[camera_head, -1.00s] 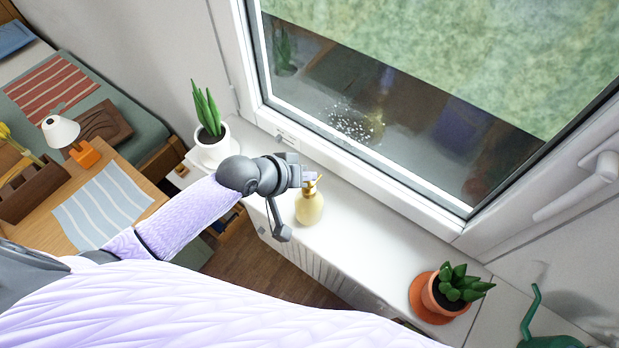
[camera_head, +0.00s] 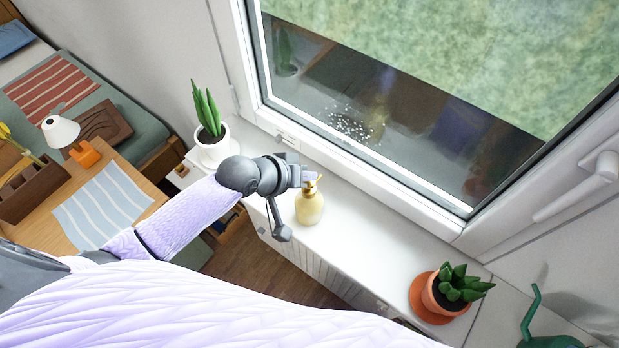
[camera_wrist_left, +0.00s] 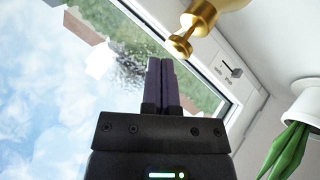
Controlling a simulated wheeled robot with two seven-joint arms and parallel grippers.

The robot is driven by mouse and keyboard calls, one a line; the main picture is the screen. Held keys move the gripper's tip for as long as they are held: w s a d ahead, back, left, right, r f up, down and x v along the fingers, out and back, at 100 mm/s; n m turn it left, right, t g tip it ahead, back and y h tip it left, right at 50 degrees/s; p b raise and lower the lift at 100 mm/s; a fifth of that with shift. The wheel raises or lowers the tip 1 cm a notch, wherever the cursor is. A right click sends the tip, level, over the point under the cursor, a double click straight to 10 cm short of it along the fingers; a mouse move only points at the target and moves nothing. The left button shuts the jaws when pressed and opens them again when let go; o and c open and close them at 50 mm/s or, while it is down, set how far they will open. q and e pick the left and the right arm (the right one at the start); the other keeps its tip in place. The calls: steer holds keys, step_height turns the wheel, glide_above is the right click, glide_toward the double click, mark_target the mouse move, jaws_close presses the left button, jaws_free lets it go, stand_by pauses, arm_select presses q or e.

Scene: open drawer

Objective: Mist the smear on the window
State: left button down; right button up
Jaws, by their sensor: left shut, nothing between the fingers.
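A yellow spray bottle (camera_head: 310,205) with a gold top stands upright on the white windowsill. In the left wrist view its gold nozzle (camera_wrist_left: 182,42) shows at the top, beside the fingers. My left gripper (camera_head: 309,179) is at the bottle's top in the head view. In the left wrist view its purple fingers (camera_wrist_left: 160,75) are together with nothing between them; whether they touch the bottle I cannot tell. The smear, a patch of white specks (camera_head: 352,126), is on the lower part of the window glass (camera_head: 400,60). It also shows in the left wrist view (camera_wrist_left: 128,68). My right gripper is not in view.
A white pot with a tall plant (camera_head: 210,130) stands left on the sill. A succulent in a terracotta pot (camera_head: 446,292) and a green watering can (camera_head: 545,335) are at the right. The sill (camera_head: 375,235) between bottle and succulent is clear. A window handle (camera_head: 590,180) sticks out at right.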

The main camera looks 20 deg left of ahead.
arm_select(q)
steer(key=shift+f, duration=0.1)
steer(key=shift+f, duration=0.55)
stand_by(0.4)
steer(key=shift+r+p, duration=0.6)
steer(key=shift+r, duration=0.05)
step_height(320, 180, up, 6)
steer(key=p, duration=0.7)
steer(key=shift+r, duration=0.15)
